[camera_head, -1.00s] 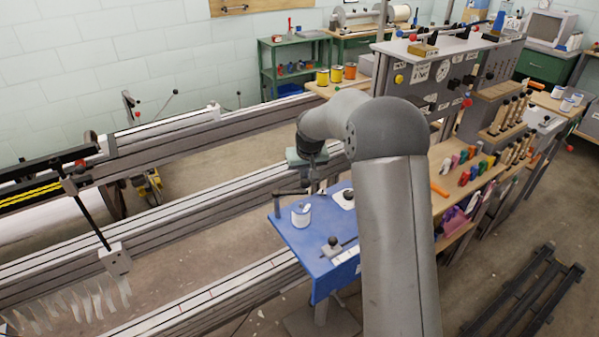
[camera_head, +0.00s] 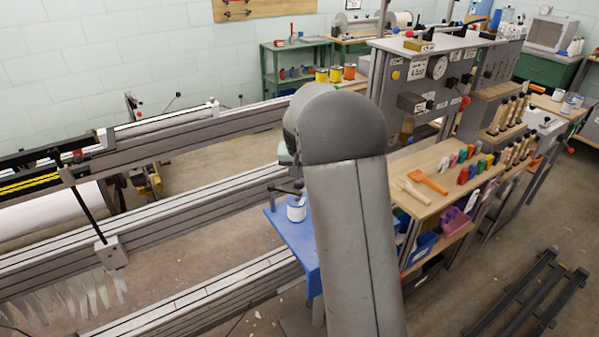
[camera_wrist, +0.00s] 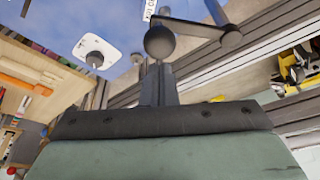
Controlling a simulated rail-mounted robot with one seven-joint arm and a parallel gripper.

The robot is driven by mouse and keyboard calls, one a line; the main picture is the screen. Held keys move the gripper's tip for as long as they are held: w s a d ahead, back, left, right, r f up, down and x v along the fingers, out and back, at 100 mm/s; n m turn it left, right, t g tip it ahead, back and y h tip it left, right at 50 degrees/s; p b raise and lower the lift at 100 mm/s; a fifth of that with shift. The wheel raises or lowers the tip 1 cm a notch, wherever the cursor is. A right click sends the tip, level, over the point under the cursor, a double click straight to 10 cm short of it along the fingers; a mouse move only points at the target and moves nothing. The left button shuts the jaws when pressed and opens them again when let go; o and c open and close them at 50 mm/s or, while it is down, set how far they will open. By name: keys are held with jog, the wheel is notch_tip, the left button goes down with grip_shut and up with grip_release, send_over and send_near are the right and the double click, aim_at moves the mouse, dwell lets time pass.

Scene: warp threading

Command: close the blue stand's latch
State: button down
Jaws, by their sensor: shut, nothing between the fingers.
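The blue stand (camera_head: 287,230) is left of my arm in the head view, which covers much of its top. A dark lever (camera_head: 286,187) shows at its far edge. In the wrist view the blue stand (camera_wrist: 55,12) fills the top, with a dark lever (camera_wrist: 200,29) and a round dark knob (camera_wrist: 159,42). My gripper (camera_wrist: 158,70) is shut and empty, fingertips close to the knob; I cannot tell whether they touch. A white plate with a dark knob (camera_wrist: 95,50) lies to the left. Whether the latch is open or closed is unclear.
Metal rails (camera_head: 190,215) run along the left. A wooden bench (camera_head: 425,200) with orange and coloured tools is to the right. A dark rack (camera_head: 530,300) lies on the floor.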

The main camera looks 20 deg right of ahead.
notch_tip(320, 180, up, 10)
dwell(0.6)
jog(key=s+a+f+n+g, duration=0.1)
jog(key=s+a, duration=0.3)
jog(key=s, duration=0.8)
jog(key=s+a+f+n+g+y, duration=0.1)
jog(key=s+a+f, duration=0.3)
jog(key=s, duration=0.9)
jog(key=s+a+f+n+g+y, duration=0.1)
jog(key=s+a+f+n, duration=0.2)
jog(key=s, duration=0.9)
jog(key=a, duration=0.3)
jog(key=shift+s, duration=0.4)
